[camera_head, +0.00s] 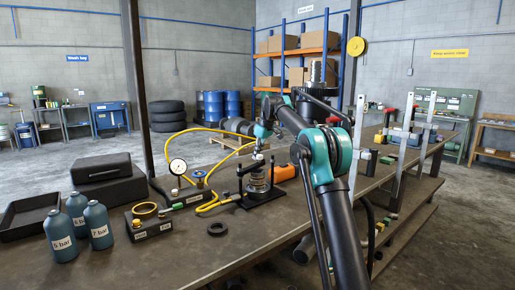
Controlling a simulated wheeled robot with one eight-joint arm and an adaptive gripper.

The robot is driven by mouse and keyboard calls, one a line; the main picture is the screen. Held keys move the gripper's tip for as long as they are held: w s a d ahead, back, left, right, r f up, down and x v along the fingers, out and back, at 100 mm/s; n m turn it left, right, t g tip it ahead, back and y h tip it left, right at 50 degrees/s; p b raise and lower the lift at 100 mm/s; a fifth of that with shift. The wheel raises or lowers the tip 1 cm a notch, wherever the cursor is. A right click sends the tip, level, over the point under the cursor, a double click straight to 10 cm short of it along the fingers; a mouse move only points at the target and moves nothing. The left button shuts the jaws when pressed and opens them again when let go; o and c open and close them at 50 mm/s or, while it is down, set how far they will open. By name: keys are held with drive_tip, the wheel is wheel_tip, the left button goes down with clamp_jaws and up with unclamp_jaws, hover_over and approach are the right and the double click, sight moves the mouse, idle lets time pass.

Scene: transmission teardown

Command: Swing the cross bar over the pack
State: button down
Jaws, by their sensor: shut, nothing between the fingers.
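The pack (257,182) is a small round metallic stack. It stands among dark upright posts on a flat black base plate (268,197) near the middle of the bench. A short dark bar (246,168), which looks like the cross bar, shows at the top of the posts. Its exact angle over the pack is too small to tell. My gripper (258,153) is shut and empty, pointing down just above the pack and posts. Whether it touches the bar cannot be told.
A pressure gauge (178,167) and yellow hose (207,131) lie left of the pack. An orange part (285,172) sits close on its right. Blue bottles (98,224) stand front left. Tall metal uprights (405,140) rise at right.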

drive_tip(key=shift+s+d+r, duration=0.1)
drive_tip(key=shift+s+d, duration=0.4)
drive_tip(key=shift+d, duration=0.2)
drive_tip(key=shift+s+d+r, duration=0.1)
drive_tip(key=shift+s+d, duration=0.4)
drive_tip(key=shift+d, duration=0.15)
drive_tip(key=shift+d, duration=0.1)
drive_tip(key=s+d, duration=0.2)
drive_tip(key=shift+d, duration=0.4)
drive_tip(key=shift+w+a, duration=0.1)
